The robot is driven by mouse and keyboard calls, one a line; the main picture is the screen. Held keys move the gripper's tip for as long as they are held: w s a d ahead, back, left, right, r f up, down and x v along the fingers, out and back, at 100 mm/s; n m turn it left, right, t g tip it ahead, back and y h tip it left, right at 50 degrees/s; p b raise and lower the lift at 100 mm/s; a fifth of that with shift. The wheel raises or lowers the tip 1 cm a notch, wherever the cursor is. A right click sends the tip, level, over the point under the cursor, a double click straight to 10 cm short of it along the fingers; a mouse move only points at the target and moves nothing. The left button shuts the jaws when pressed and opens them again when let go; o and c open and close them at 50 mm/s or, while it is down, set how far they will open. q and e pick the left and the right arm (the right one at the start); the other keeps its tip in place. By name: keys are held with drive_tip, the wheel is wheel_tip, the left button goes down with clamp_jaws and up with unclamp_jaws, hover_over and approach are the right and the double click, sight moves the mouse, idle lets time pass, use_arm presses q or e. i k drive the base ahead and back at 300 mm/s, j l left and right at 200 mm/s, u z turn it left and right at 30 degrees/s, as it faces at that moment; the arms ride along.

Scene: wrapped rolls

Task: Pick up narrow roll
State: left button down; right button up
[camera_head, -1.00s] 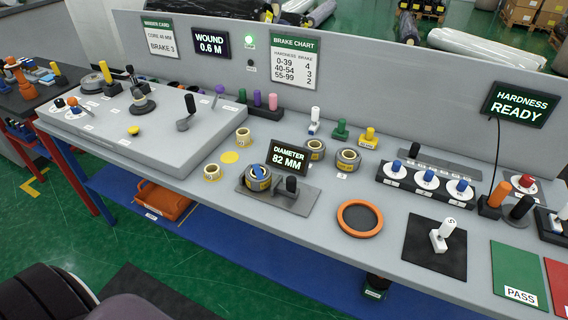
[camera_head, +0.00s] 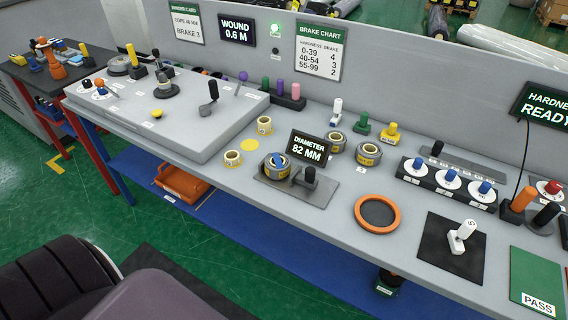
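Two small cream-and-yellow rolls stand on the grey bench, one at the back (camera_head: 264,126) and one nearer the front (camera_head: 232,159). Two wider grey rolls with yellow labels lie to the right, one behind the display (camera_head: 336,143) and one beside it (camera_head: 368,155). Another grey roll with a blue centre (camera_head: 275,168) sits on the grey gauge plate (camera_head: 322,193), in front of a display reading 82 mm (camera_head: 309,148). I cannot tell from this view which roll is the narrow one. Neither of my grippers is in view.
An orange-rimmed round tray (camera_head: 377,213), a black mat (camera_head: 438,257) with a white-handled stamp (camera_head: 462,235) and a green PASS pad (camera_head: 536,275) are to the right. A raised grey console (camera_head: 190,118) fills the left.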

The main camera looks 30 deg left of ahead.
sight(278, 166)
drive_tip(key=l+u, duration=0.15)
drive_tip(key=u, duration=1.35)
